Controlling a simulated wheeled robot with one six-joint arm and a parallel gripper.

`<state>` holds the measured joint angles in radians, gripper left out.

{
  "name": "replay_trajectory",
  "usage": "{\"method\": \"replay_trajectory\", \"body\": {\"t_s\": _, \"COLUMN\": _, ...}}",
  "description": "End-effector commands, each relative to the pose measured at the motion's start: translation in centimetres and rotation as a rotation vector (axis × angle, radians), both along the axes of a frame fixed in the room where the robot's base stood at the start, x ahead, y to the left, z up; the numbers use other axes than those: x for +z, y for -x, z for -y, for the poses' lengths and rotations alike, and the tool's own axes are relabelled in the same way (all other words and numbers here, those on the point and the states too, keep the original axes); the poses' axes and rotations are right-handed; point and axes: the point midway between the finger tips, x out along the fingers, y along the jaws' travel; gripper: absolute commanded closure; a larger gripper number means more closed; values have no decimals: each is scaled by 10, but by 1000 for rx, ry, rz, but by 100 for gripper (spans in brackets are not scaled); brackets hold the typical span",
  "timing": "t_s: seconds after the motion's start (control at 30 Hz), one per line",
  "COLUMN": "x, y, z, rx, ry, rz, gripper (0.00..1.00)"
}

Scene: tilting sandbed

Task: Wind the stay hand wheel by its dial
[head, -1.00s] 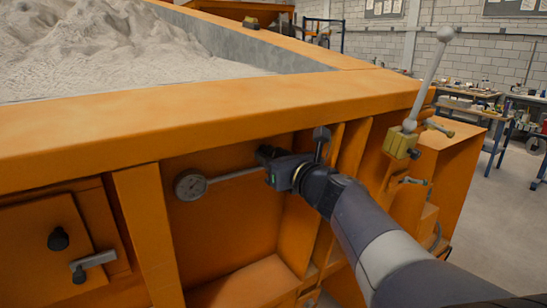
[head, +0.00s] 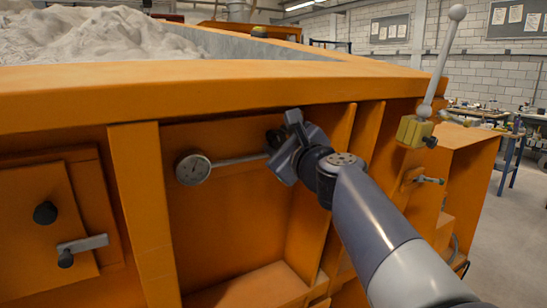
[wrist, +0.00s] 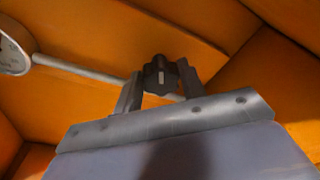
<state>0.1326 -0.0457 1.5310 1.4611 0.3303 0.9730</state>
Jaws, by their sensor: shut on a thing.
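The dial (head: 193,169) is a round pale gauge on a thin rod, on the orange front panel at the left of the recess. It also shows at the left edge of the wrist view (wrist: 12,52). The hand wheel (wrist: 160,76) is a small dark lobed knob with a light mark, seen between my gripper's fingers in the wrist view. My gripper (wrist: 158,92) is shut on the hand wheel, one finger on each side. In the head view my gripper (head: 279,143) reaches to the rod's right end and largely hides the wheel.
A grey lever with a ball knob (head: 457,13) rises from a yellow block (head: 414,131) at the right. A small door with a black knob (head: 45,212) and a latch handle (head: 82,244) is at the left. Orange ribs flank the recess (head: 335,180). Sand fills the bed above.

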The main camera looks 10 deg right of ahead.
Motion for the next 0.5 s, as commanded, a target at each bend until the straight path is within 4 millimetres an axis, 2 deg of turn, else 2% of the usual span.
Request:
{"method": "replay_trajectory", "body": {"t_s": 0.03, "x": -6, "y": 0, "z": -1, "rx": -8, "ry": 44, "rz": 16, "gripper": 84}}
{"method": "replay_trajectory", "body": {"t_s": 0.5, "x": -9, "y": 0, "z": -2, "rx": -85, "ry": 462, "rz": 152, "gripper": 84}}
